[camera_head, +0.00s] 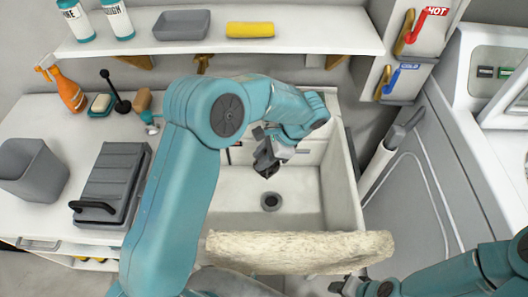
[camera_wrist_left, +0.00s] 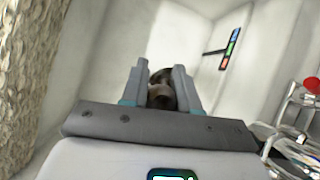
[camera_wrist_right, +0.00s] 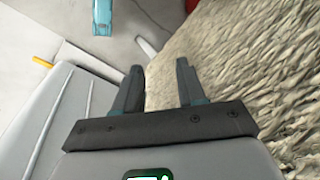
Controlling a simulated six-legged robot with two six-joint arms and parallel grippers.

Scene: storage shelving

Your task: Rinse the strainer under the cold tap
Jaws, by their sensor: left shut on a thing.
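My left gripper (camera_head: 267,162) hangs inside the white sink (camera_head: 235,215), above and behind the round drain (camera_head: 270,201). It is shut on a small dark rounded piece (camera_wrist_left: 160,92), which I take to be the strainer; the fingers hide part of it. The cold tap's blue handle (camera_head: 392,78), labelled COLD, is on the wall panel at upper right, below the red HOT handle (camera_head: 428,24). A brass spout (camera_head: 203,63) sits under the shelf. My right gripper (camera_wrist_right: 158,92) is open and empty beside the sink's front; it also shows in the head view (camera_head: 362,287).
A thick cream fleecy roll (camera_head: 300,250) lies along the sink's front edge. A grey case (camera_head: 110,185), a grey bin (camera_head: 32,168) and an orange spray bottle (camera_head: 69,91) stand on the left counter. A shelf (camera_head: 320,30) overhangs the sink's back.

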